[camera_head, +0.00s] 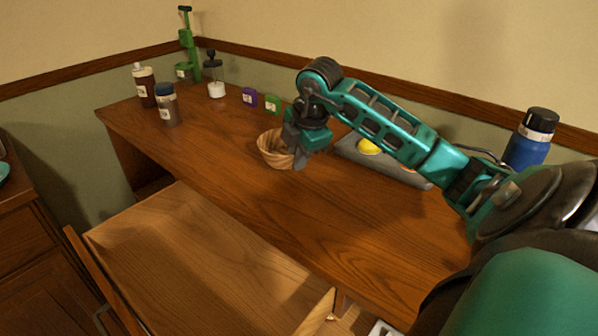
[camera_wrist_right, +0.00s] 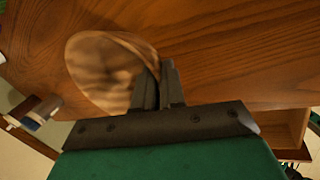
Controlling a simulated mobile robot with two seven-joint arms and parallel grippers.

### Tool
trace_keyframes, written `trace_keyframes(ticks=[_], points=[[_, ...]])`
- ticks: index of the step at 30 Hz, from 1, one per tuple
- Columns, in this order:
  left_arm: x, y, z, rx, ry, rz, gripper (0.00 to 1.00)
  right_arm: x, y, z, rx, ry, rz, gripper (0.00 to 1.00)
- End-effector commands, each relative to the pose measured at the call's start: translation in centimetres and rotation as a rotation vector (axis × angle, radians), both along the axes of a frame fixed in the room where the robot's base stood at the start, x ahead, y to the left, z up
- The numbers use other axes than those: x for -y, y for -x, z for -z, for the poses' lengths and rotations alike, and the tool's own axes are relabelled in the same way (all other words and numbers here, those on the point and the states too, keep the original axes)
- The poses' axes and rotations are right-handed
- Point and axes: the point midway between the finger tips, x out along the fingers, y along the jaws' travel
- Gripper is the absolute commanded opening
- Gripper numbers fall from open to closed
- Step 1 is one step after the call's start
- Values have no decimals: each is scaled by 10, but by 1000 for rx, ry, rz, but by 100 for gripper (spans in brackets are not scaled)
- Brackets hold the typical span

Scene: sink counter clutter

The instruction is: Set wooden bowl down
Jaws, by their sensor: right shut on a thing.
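The wooden bowl (camera_head: 272,152) is at the middle of the wooden counter, with its open side up in the head view. My right gripper (camera_head: 300,160) is at the bowl's right side, its fingers over the rim. In the right wrist view the bowl (camera_wrist_right: 105,70) shows its hollow inside, and my right gripper (camera_wrist_right: 160,88) is shut on its wall. The bowl appears at or just above the counter top; I cannot tell whether it touches. My left gripper is not in view.
Purple (camera_head: 249,97) and green (camera_head: 272,104) boxes stand behind the bowl. Bottles (camera_head: 168,105) stand at the back left. A grey tray (camera_head: 345,147) with a yellow thing (camera_head: 369,146) lies right of the bowl. A blue bottle (camera_head: 527,145) stands far right. The counter's front middle is clear.

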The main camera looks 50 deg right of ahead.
Motion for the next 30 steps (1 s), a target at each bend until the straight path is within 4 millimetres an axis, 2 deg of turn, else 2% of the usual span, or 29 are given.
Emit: trace_keyframes(ticks=[7, 14, 19, 20, 24, 27, 30], points=[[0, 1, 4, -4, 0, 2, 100, 0, 1, 36, -2, 0, 0, 0], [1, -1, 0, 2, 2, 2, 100, 0, 0, 37, 2, 0, 0, 0], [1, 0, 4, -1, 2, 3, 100, 0, 0, 42, 1, 1, 0, 0], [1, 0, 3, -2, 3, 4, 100, 0, 0, 41, 0, 1, 0, 12], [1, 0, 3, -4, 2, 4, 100, 0, 0, 41, -1, 1, 0, 26], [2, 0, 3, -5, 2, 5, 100, 0, 0, 41, -1, 1, 0, 35], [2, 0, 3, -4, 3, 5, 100, 0, 0, 41, -1, 0, 0, 35]])
